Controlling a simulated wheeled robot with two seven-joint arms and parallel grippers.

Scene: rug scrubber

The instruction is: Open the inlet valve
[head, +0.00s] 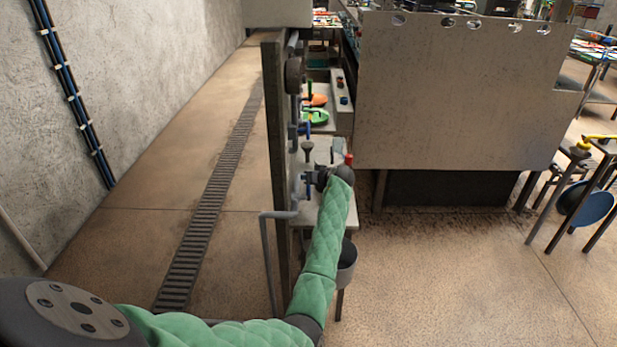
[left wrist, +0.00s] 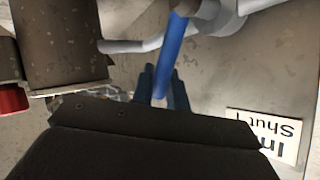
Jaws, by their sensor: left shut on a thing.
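The inlet valve's blue lever (left wrist: 175,45) hangs from a grey pipe fitting (left wrist: 215,18) in the left wrist view. My left gripper (left wrist: 163,88) has its two dark blue fingers on either side of the lever's lower end, shut on it. A white label (left wrist: 265,134) beside it reads upside down, partly cut off, "In" and "Shut". In the head view my left gripper (head: 313,181) is at the panel (head: 275,150), at the end of the green-sleeved arm, and its wrist hides most of the lever. My right gripper is not in view.
A red-topped part (head: 349,159) stands close beyond my left wrist. Another blue valve handle (head: 305,129) is farther along the panel. Open floor (head: 450,270) lies to the right, and a large grey cabinet (head: 460,90) stands behind.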

